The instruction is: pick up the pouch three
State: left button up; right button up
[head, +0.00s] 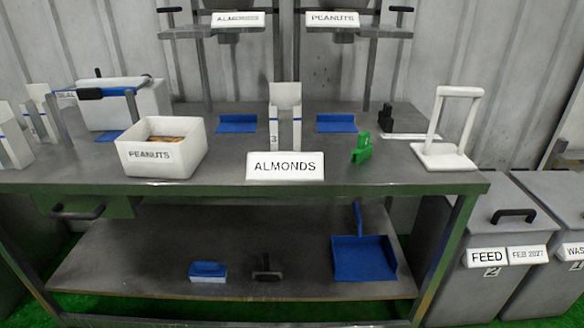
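A tall white pouch with an open top and a blue band, marked 3 (285,118), stands upright near the middle of the table. It is just behind the white ALMONDS sign (285,166), which hides its foot. A thin grey upright shows in front of its right part. Several similar white pouches (14,142) stand at the far left edge of the table; their numbers cannot be read. Neither of my grippers is in view.
Hoppers are behind, a lower shelf (130,265) below and grey FEED bins (490,270) right.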

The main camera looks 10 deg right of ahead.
aim_at(286, 119)
jog(key=u, duration=1.1)
jog(key=i, duration=1)
jog(key=z, duration=0.55)
